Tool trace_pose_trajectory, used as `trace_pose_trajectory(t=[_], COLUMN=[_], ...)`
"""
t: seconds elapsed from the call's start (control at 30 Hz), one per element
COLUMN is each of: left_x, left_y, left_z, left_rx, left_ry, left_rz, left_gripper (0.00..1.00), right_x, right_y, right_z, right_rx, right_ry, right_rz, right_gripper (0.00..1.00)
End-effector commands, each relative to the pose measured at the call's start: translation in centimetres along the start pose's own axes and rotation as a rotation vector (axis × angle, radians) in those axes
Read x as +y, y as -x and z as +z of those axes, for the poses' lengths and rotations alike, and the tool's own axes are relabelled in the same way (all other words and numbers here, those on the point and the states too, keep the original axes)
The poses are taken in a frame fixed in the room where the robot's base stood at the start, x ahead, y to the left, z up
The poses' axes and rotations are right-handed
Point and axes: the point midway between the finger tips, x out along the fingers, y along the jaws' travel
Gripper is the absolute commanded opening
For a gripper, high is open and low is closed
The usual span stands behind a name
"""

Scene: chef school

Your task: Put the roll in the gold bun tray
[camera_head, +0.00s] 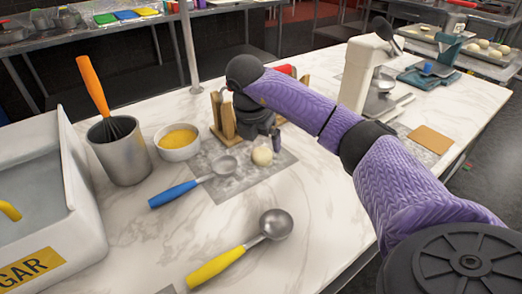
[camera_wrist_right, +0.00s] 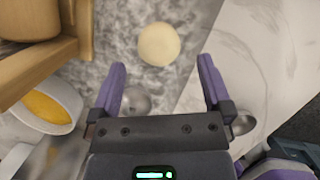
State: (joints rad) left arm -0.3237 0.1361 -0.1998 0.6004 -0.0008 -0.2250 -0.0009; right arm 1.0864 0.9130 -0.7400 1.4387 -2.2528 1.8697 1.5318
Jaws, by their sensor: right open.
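The roll (camera_head: 262,156), a small pale round ball, sits on a floury grey patch (camera_head: 222,184) of the marble counter. In the right wrist view the roll (camera_wrist_right: 159,44) lies just beyond the fingertips, roughly centred between them and apart from both. My right gripper (camera_wrist_right: 161,78) is open and empty, pointing down. In the head view my right gripper (camera_head: 276,142) is partly hidden by its own wrist, close behind the roll. I cannot clearly identify a gold bun tray. My left gripper is not in view.
A wooden rack (camera_head: 228,118) stands close to my right gripper. A bowl of yellow contents (camera_head: 178,139), a metal canister (camera_head: 121,157), a blue-handled ladle (camera_head: 175,193) and a yellow-handled ladle (camera_head: 218,267) are nearby.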

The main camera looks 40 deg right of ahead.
Motion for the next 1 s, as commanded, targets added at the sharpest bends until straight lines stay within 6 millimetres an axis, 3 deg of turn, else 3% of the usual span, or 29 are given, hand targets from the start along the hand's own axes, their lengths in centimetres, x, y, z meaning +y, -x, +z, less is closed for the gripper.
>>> trace_pose_trajectory(t=[0.2,0.4,0.77,0.93,1.0], left_x=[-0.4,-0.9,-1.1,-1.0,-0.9], left_y=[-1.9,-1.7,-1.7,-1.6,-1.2], left_z=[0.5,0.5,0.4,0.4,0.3], left_rx=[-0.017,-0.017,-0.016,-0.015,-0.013], left_ry=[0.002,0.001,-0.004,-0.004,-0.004], left_rz=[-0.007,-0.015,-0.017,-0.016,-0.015], left_gripper=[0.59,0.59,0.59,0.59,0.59], right_x=[0.1,0.2,0.2,0.2,0.2], right_y=[-4.4,-4.2,-4.2,-4.1,-3.2], right_z=[-0.2,-0.1,-0.1,-0.1,0.2], right_rx=[0.003,0.001,0.002,0.002,0.002], right_ry=[0.002,0.002,0.003,0.003,0.002], right_rz=[-0.002,0.003,0.003,0.003,0.005], right_gripper=[1.0,1.0,0.24,0.21,0.21])
